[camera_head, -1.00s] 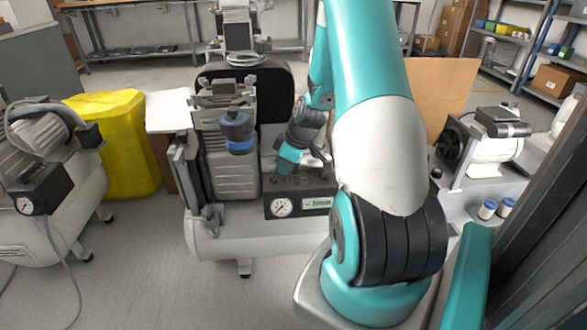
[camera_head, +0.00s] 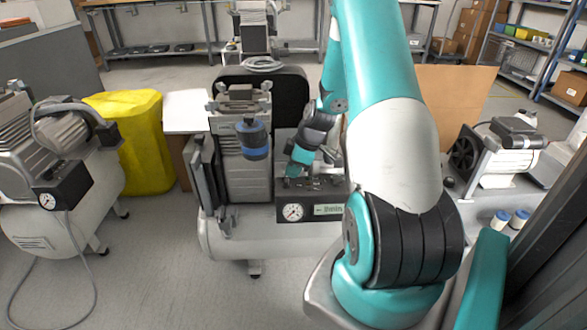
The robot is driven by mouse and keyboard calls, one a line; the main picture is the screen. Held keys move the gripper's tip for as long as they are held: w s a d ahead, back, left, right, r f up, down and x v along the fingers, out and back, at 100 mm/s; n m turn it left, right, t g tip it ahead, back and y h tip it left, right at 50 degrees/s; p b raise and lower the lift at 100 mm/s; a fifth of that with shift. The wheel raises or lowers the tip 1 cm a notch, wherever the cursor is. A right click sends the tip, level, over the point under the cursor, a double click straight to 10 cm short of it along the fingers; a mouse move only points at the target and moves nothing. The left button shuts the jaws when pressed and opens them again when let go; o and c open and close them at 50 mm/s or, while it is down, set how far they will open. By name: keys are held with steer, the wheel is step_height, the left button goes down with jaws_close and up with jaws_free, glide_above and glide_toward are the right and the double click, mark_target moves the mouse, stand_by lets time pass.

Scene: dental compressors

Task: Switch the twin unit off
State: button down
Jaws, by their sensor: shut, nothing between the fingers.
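The compressor in the middle has a white tank (camera_head: 232,240), a ribbed grey motor block (camera_head: 243,178) and a blue-banded filter (camera_head: 254,140). Its black control box (camera_head: 283,201) carries a round gauge (camera_head: 292,212) and a small green-and-white label (camera_head: 329,210), too small to read. Whether this is the twin unit I cannot tell for sure; my arm hides its right side. My gripper (camera_head: 291,180) is shut and empty, pointing down at the top of the control box. The fingertips are small and dark there; contact and the switch position cannot be made out.
Another compressor (camera_head: 60,215) with its own gauge box stands at the left, its hose on the floor. A yellow covered bin (camera_head: 135,140) stands behind it. A white pump (camera_head: 505,150) sits at the right. Floor is free between the left and middle compressors.

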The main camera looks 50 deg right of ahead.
steer(key=shift+s+a, duration=0.55)
steer(key=shift+a, duration=0.1)
steer(key=p+v, duration=0.5)
steer(key=v, duration=1.2)
steer(key=shift+d, duration=0.15)
steer(key=shift+r, duration=0.15)
